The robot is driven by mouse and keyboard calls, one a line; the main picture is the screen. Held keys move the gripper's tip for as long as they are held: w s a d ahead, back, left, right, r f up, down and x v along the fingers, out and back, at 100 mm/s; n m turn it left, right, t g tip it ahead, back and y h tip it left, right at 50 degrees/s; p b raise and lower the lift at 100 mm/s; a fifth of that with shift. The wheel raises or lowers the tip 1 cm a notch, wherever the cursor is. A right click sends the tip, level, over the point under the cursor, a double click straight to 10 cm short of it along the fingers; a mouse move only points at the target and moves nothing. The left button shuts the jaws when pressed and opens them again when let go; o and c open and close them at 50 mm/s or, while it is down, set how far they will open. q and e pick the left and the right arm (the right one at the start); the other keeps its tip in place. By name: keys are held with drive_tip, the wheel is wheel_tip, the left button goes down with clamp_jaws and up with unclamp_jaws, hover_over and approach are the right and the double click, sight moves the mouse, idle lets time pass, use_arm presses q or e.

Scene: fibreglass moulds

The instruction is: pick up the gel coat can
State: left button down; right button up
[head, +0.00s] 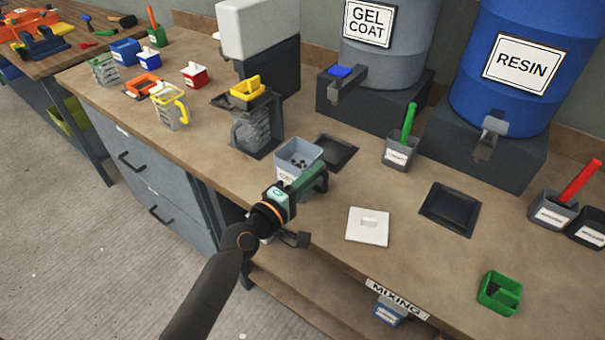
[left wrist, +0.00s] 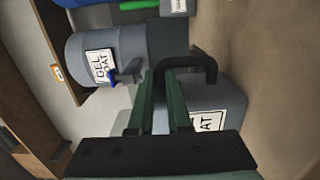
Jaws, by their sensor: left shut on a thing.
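The gel coat can (head: 298,156) is a small grey open-topped container with a white label, near the bench's front edge in the head view. My left gripper (head: 314,181), with green fingers, covers part of its front and label. In the left wrist view the can (left wrist: 232,98) shows a label ending in "AT" and a black handle (left wrist: 207,64). My left gripper (left wrist: 160,95) is shut on that handle. I cannot tell whether the can's base touches the bench. My right gripper is not in view.
The grey GEL COAT drum (head: 398,50) and blue RESIN drum (head: 518,105) stand behind on dark stands. Dark square pads (head: 450,207) and a white lid (head: 368,226) lie on the bench. A cup with a green handle (head: 400,153) stands right of the can.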

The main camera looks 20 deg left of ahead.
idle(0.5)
use_arm(q)
drive_tip(key=shift+r, duration=0.15)
drive_tip(key=shift+r, duration=0.15)
drive_tip(key=s+a+r+p, duration=0.1)
drive_tip(key=s+r+p, duration=0.3)
drive_tip(key=s+r, duration=0.8)
drive_tip(key=shift+s+r, duration=0.35)
drive_tip(key=shift+s, duration=0.65)
